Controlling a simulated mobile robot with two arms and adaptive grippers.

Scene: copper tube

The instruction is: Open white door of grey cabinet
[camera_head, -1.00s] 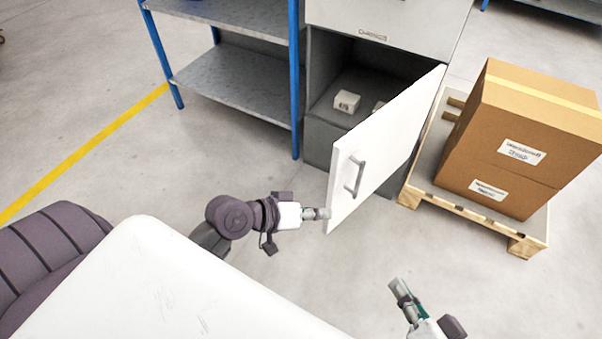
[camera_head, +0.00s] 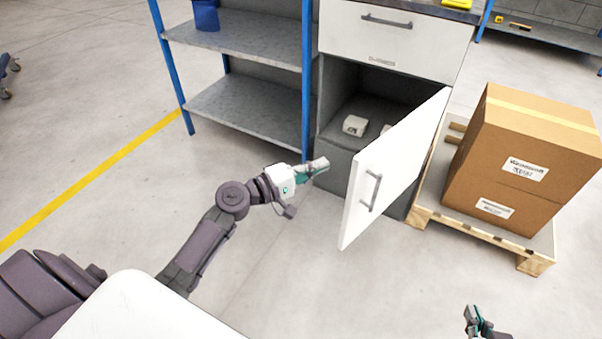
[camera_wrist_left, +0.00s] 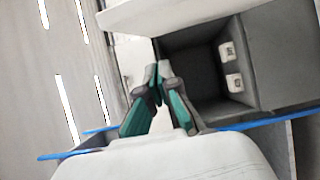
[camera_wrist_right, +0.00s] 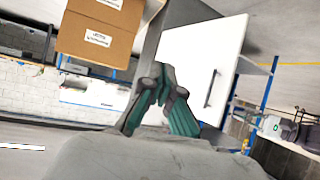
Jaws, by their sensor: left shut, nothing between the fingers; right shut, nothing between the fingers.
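The grey cabinet (camera_head: 338,158) has a drawer on top and an open compartment below. Its white door (camera_head: 392,165) stands swung well out to the right, with a grey bar handle (camera_head: 374,192) on its outer face. My left gripper (camera_head: 322,163) is shut and empty, left of the door's free edge and in front of the opening, apart from the door. In the left wrist view its fingers (camera_wrist_left: 160,88) point toward the compartment. My right gripper (camera_head: 472,316) is shut and empty at the bottom right, away from the door. The door also shows in the right wrist view (camera_wrist_right: 205,60).
Two small white boxes (camera_head: 355,125) sit inside the compartment. A blue-posted shelf (camera_head: 250,105) stands directly left of the cabinet. Brown cartons (camera_head: 520,160) on a wooden pallet (camera_head: 480,240) stand close right of the door. The floor in front is clear.

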